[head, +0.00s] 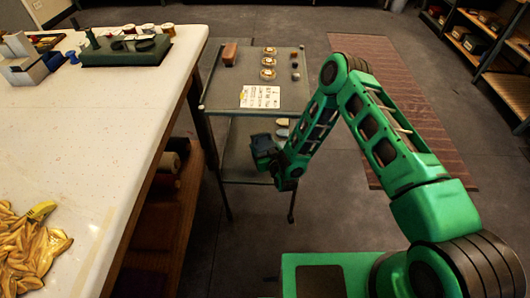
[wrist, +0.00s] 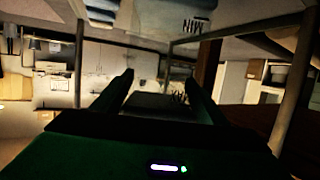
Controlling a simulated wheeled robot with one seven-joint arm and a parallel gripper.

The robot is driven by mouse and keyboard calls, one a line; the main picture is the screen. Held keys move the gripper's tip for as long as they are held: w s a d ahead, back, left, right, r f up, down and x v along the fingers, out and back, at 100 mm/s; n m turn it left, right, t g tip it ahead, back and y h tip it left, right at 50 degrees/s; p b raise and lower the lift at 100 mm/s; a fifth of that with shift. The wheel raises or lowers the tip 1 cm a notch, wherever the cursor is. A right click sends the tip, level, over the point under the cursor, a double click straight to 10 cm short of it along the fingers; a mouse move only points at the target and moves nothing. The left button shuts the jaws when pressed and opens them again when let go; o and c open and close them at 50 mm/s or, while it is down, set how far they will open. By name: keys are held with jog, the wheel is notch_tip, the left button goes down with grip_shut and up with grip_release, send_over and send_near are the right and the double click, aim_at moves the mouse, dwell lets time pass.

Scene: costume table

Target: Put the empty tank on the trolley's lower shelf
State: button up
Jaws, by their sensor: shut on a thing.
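My gripper (head: 262,152) is at the right side of the trolley, by its lower shelf (head: 236,163). In the wrist view my gripper (wrist: 158,88) is shut on a dark boxy thing, which I take for the tank (wrist: 158,104). Its outline is dim, and whether it is empty cannot be told. In the head view my gripper and wrist largely hide it, and I cannot tell whether it touches the shelf. The trolley (head: 225,98) has a grey upper shelf above the gripper.
The upper shelf bears a brown block (head: 230,54), a printed sheet (head: 260,96) and several small round things. Small pale things (head: 282,128) lie on the lower shelf near my gripper. A white table (head: 120,120) stands at the left. The left part of the lower shelf looks clear.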

jog(key=shift+w+f, duration=0.3)
jog(key=shift+w, duration=0.15)
jog(key=shift+a+f, duration=0.1)
jog(key=shift+f, duration=1.85)
jog(key=shift+f, duration=0.1)
jog(key=o, duration=1.2)
jog(key=shift+o, duration=0.2)
jog(key=v, duration=1.2)
